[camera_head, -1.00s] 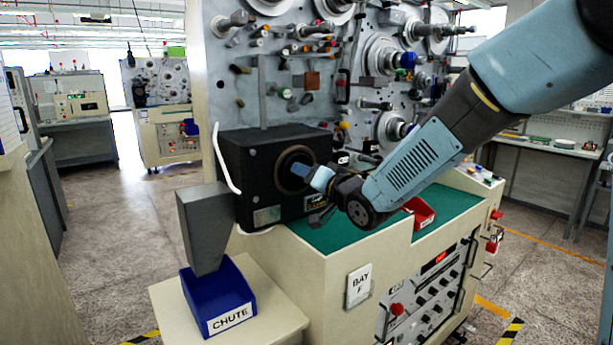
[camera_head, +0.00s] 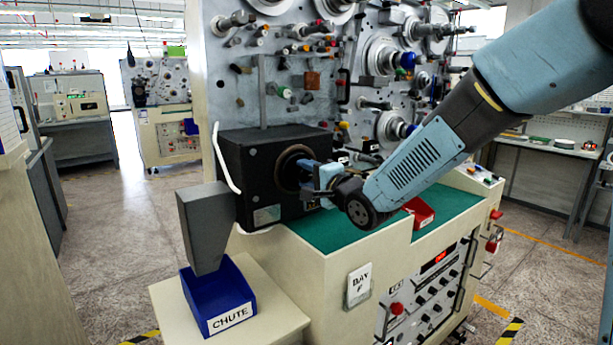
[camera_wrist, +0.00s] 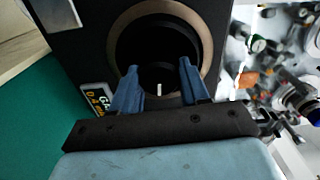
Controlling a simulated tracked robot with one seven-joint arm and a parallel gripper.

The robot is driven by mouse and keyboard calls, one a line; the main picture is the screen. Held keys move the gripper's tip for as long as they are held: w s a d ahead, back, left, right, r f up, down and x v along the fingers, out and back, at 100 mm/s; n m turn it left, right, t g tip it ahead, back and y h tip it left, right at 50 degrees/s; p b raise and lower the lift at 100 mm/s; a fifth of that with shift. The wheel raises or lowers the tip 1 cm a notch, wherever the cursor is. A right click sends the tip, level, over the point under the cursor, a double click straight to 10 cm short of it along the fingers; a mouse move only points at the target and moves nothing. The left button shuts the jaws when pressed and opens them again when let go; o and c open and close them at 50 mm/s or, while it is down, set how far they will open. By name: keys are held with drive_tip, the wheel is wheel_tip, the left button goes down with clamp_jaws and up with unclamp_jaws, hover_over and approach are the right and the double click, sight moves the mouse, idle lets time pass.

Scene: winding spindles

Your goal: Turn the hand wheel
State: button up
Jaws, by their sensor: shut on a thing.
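The hand wheel (camera_head: 281,165) is a dark round part with a brownish ring on the front of a black box (camera_head: 247,170). In the wrist view its ring (camera_wrist: 207,45) surrounds a dark centre with a short white mark. My gripper (camera_head: 308,176) reaches the wheel from the right. In the wrist view my gripper (camera_wrist: 159,68) has its two blue fingers inside the ring's outline, closed on the wheel's dark middle part with a gap between them. The exact contact is too dark to see.
A grey chute (camera_head: 206,225) stands left of the box above a blue bin (camera_head: 217,300) marked CHUTE. A red tray (camera_head: 420,212) sits on the green bench top (camera_head: 345,232). The machine panel (camera_head: 290,60) with several spindles rises behind.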

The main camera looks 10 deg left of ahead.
drive_tip(key=shift+w+d+m, duration=0.25)
drive_tip(key=shift+d+m, duration=0.05)
drive_tip(key=shift+m, duration=0.3)
drive_tip(key=o, duration=0.8)
drive_tip(key=shift+w+f, duration=0.1)
drive_tip(key=shift+o, duration=1.2)
drive_tip(key=shift+s+a, duration=0.15)
drive_tip(key=shift+s, duration=0.05)
drive_tip(key=v, duration=1.3)
drive_tip(key=shift+s+d, duration=0.25)
